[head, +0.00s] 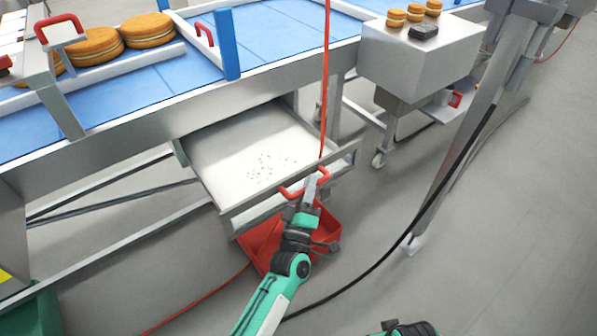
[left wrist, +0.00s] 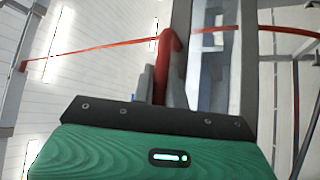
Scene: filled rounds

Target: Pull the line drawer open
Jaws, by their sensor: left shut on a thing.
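The line drawer (head: 225,150) is a pale metal tray under the blue conveyor, standing well out from beneath it, with small dark crumbs on its floor. Its red handle (head: 291,193) is on the front panel. My left gripper (head: 308,190) is at the handle and shut on it. My right gripper is not clearly shown; only a green and black part of mine shows at the bottom edge.
A red bin (head: 262,243) stands on the floor below the drawer front. The blue conveyor (head: 270,40) carries filled rounds (head: 147,30) behind rails. A grey wheeled stand (head: 420,55) is at the right. A red cord hangs in front of the drawer, and a black cable crosses the floor.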

